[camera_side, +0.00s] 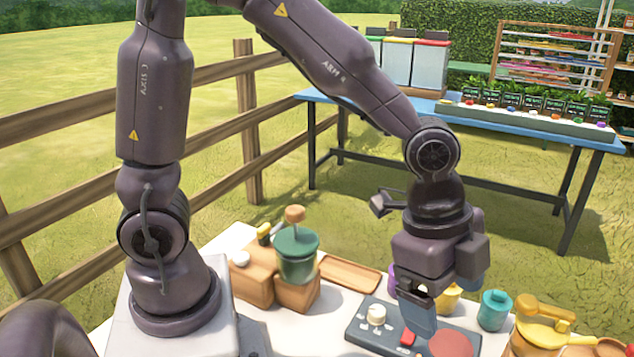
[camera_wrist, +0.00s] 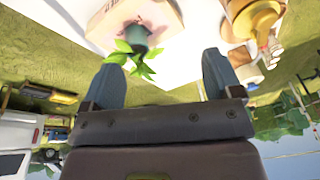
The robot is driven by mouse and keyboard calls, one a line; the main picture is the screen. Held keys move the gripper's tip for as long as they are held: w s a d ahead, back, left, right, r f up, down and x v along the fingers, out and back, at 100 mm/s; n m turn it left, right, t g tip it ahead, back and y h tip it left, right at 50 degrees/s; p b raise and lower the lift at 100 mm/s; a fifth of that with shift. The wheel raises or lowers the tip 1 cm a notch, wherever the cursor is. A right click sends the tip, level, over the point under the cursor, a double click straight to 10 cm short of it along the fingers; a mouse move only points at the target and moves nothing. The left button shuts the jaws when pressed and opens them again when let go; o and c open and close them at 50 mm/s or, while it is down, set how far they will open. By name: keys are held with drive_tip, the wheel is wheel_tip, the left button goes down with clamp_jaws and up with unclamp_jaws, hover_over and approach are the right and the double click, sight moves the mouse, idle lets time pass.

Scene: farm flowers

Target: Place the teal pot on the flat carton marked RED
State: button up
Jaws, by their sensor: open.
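In the wrist view a small teal pot (camera_wrist: 137,36) with green leaves stands on or against a pale, pinkish-tan flat piece (camera_wrist: 165,14). I cannot read any RED mark on that piece, so I cannot tell if it is the carton. In the side view my gripper (camera_side: 440,305) is low over the table. A teal rounded container (camera_side: 494,310) stands to its right; I cannot tell if it is the same pot.
The table is crowded.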

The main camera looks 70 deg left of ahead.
drive_tip(key=s+a+r+n+t+y, duration=0.1)
drive_tip(key=s+a+r+n, duration=0.4)
drive_tip(key=a, duration=0.3)
drive_tip(key=s+a+r+n+t+y, duration=0.1)
drive_tip(key=s+a+r+n+t, duration=0.1)
drive_tip(key=s+a+r+n, duration=0.3)
drive_tip(key=s+a+n, duration=0.1)
drive_tip(key=a+n, duration=0.2)
drive_tip(key=shift+a+r+n+t, duration=0.2)
drive_tip(key=shift+a+n+t, duration=0.1)
drive_tip(key=shift+a, duration=0.1)
drive_tip(key=shift+s, duration=0.1)
